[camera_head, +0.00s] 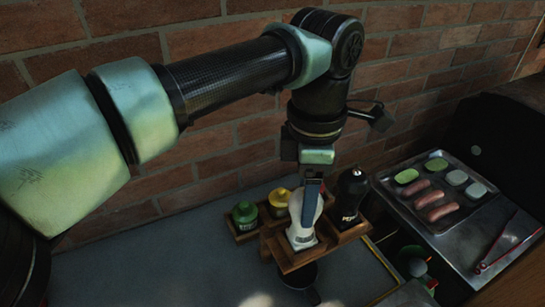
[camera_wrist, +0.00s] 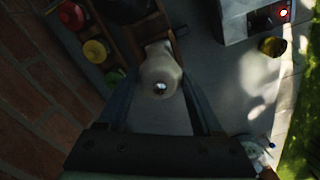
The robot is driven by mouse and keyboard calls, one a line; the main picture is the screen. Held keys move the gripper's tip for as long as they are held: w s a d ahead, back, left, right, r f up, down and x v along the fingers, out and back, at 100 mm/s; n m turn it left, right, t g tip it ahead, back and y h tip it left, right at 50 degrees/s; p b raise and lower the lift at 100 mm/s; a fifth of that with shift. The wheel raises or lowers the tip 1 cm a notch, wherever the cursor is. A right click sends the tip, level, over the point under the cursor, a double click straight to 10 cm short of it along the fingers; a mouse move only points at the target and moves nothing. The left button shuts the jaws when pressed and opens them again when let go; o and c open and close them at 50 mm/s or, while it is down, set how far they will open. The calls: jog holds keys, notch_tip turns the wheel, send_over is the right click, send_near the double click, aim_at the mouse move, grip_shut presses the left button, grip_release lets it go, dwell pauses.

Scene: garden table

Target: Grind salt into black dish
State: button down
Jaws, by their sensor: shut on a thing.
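The white salt grinder (camera_head: 298,222) is upright, low at the wooden rack, in the head view. My gripper (camera_head: 312,186) is shut on its upper part from above. In the wrist view the grinder (camera_wrist: 160,72) shows from the top between the two fingers of my gripper (camera_wrist: 158,88). I cannot tell whether its base rests in the rack or is slightly lifted. A dark round thing, apparently the black dish (camera_head: 298,279), lies on the grey counter in front of the rack. It is partly hidden by the rack.
The wooden rack (camera_head: 283,261) also holds a black grinder (camera_head: 350,193), a green-topped jar (camera_head: 244,213) and a yellow-topped jar (camera_head: 279,197). A tray (camera_head: 409,220) of sausages and round slices is at right, with tongs (camera_head: 497,246) beside it. The brick wall stands close behind. The counter's left is clear.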

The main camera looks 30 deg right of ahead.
jog(key=shift+m, duration=0.7)
jog(key=n+b, duration=0.1)
jog(key=n, duration=0.1)
jog(key=shift+f+n, duration=0.1)
jog(key=shift+n, duration=0.3)
jog(key=n, duration=0.4)
jog(key=shift+b, duration=0.4)
jog(key=shift+c, duration=1)
grip_release()
jog(key=shift+r+p, duration=2.6)
jog(key=shift+r, duration=1.05)
